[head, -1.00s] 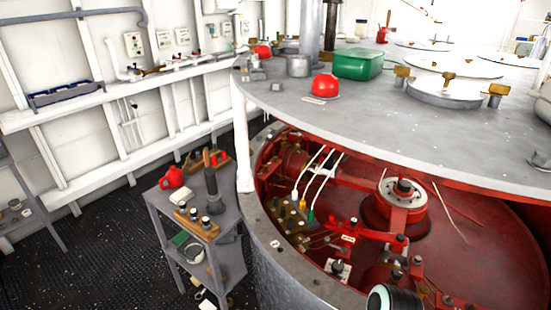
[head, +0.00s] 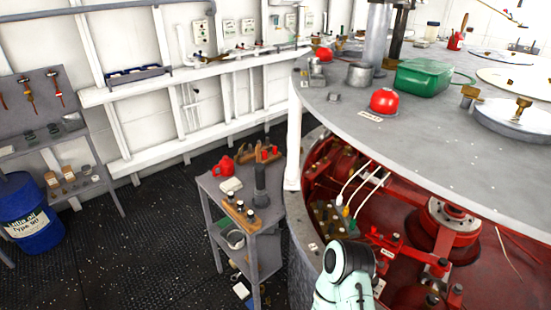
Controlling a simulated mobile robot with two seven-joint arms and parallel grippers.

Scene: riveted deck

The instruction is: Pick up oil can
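A small red can with a thin upright spout (head: 456,40), which looks like an oil can, stands on the far right of the round grey top in the head view. A red, rounded, spouted can (head: 222,166) sits on the upper shelf of the grey cart (head: 236,187); I cannot tell which of the two is the oil can. Part of my own arm shows at the bottom centre, apart from both. Neither of my grippers is in view.
The round grey top (head: 440,145) holds a green box (head: 423,77) and red domes (head: 383,100). Red machinery lies in the opening below it. A blue drum (head: 28,213) and a shelf rack (head: 60,180) stand at the left. The dark floor (head: 130,255) between is clear.

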